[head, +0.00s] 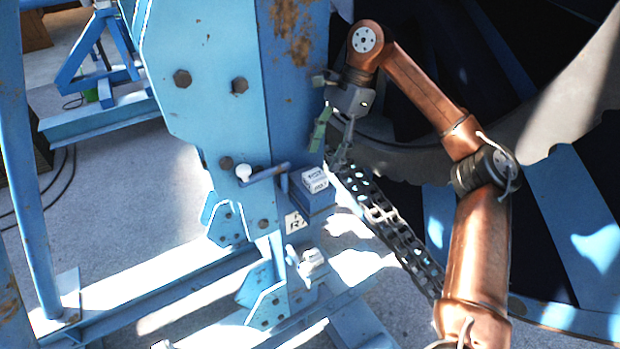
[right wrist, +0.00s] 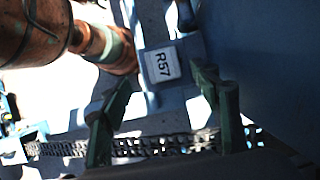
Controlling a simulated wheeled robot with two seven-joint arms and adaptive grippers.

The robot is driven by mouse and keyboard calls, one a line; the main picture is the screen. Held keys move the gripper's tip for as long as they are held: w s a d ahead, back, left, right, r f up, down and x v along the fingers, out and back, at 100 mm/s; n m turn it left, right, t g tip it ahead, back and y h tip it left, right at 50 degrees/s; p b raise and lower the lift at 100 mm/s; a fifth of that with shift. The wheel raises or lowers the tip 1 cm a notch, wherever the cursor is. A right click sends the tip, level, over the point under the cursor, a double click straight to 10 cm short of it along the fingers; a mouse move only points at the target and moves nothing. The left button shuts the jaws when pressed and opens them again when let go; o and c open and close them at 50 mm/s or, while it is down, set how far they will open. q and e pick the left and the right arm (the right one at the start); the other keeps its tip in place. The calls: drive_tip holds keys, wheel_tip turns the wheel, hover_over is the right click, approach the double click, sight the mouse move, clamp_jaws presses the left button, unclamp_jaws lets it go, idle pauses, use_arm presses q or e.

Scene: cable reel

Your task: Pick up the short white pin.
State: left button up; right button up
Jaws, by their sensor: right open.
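I cannot tell for sure which thing is the short white pin. A small white round-ended piece (head: 243,173) sits at the left end of a blue bar on the blue frame. A white-topped labelled block (head: 315,180) stands on a blue box to its right. In the right wrist view, a label reading R57 (right wrist: 161,65) faces the camera beyond my fingers. My right gripper (head: 329,150) is open and empty, pointing down just above and right of the block. Its two green-grey fingers also show in the right wrist view (right wrist: 164,112), apart. My left gripper is not in view.
The blue steel frame (head: 215,60) stands close to my right gripper on the left. A dark chain (head: 385,215) runs below it, and the large reel (head: 560,110) fills the right. Another small whitish piece (head: 313,262) sits low on the frame. Open floor (head: 130,190) lies left.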

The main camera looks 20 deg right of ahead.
sight(317, 174)
drive_tip(key=shift+a+f, duration=0.15)
drive_tip(key=shift+f, duration=0.4)
drive_tip(key=shift+s+a+f, duration=0.1)
drive_tip(key=shift+s+f, duration=0.05)
drive_tip(key=shift+f, duration=0.15)
drive_tip(key=x, duration=0.1)
drive_tip(key=p+x, duration=0.1)
drive_tip(key=x, duration=0.1)
drive_tip(key=p+x, duration=0.1)
drive_tip(key=shift+w+f, duration=0.3)
drive_tip(key=shift+w, duration=0.1)
drive_tip(key=shift+f, duration=0.25)
drive_tip(key=shift+s, duration=0.1)
drive_tip(key=c, duration=0.4)
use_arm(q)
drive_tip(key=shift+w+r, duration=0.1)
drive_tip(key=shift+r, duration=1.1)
use_arm(e)
drive_tip(key=shift+r, duration=0.1)
clamp_jaws()
